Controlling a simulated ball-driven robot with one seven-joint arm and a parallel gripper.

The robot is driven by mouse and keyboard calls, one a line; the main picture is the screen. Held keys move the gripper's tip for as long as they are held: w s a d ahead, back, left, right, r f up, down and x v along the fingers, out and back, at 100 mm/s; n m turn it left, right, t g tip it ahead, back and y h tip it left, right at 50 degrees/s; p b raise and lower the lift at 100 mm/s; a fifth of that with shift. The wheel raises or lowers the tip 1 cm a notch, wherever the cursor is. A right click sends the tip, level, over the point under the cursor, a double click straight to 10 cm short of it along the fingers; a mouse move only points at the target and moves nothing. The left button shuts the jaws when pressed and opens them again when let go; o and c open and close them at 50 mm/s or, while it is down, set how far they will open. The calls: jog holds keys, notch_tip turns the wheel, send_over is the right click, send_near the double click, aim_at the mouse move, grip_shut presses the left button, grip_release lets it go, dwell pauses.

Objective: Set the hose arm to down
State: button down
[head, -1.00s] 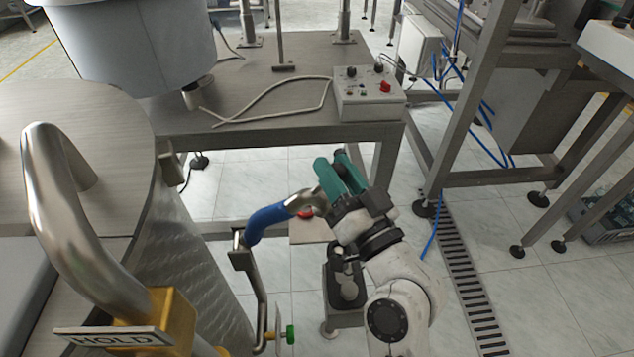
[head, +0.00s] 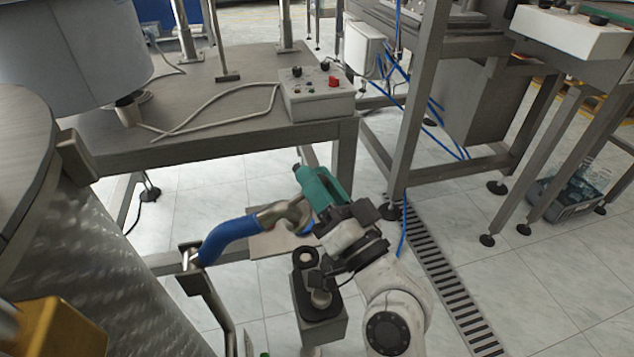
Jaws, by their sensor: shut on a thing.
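The hose arm (head: 233,238) is a curved blue sleeve with a metal end (head: 275,214). It reaches out to the right from a metal bracket (head: 190,256) beside the machine drum, in the head view. My gripper (head: 312,200) has green fingers and is shut on the metal end of the hose arm. The fingers partly hide that end. The blue sleeve slopes up from the bracket towards my gripper.
A steel table (head: 220,140) with a control box (head: 316,94) stands behind. The ribbed drum (head: 90,270) and a yellow block (head: 52,328) are at the left.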

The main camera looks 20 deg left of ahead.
jog(key=c, duration=0.8)
grip_release()
jog(key=shift+s+d+f, duration=0.2)
jog(key=shift+s+d, duration=0.05)
jog(key=shift+d, duration=0.05)
jog(key=s+d, duration=0.7)
jog(key=d, duration=0.2)
jog(key=shift+s+d+b, duration=0.3)
jog(key=shift+s+d, duration=0.05)
jog(key=shift+s, duration=0.05)
